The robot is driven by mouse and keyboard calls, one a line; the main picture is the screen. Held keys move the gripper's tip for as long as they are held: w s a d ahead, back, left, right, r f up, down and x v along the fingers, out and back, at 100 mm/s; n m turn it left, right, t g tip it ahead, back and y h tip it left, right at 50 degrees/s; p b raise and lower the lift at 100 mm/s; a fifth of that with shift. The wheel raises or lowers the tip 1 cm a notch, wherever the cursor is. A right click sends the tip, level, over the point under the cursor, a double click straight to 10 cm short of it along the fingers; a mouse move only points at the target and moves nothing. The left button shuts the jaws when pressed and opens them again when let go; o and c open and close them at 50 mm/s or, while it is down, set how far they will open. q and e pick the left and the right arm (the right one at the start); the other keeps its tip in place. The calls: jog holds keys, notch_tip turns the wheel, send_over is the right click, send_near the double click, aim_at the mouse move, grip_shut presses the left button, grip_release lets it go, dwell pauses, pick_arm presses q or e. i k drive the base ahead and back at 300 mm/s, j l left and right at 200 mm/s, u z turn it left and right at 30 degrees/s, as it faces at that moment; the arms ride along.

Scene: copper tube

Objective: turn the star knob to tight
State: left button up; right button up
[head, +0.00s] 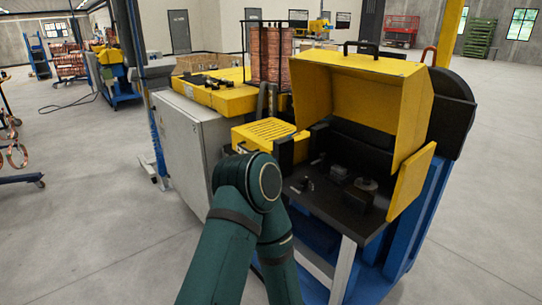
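The machine's black work bed (338,212) lies under a raised yellow hood (365,95). A small dark knob-like part (306,183) stands near the bed's left side. A round grey-brown part (366,184) sits farther right on the bed. Both are too small to tell which is the star knob or how tight it is. One of my dark green arms rises from the bottom, bends at its elbow and goes down again, left of the bed. Neither of my grippers shows.
A grey cabinet (182,140) stands left of the machine, with a yellow unit (215,90) on top. A yellow flap (411,185) hangs at the bed's right. A copper coil stack (271,55) stands behind. The floor (480,190) at right is clear.

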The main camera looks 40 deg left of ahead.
aim_at(323, 156)
jog(key=u, duration=0.8)
jog(key=z, duration=0.15)
jog(key=i+j, duration=0.05)
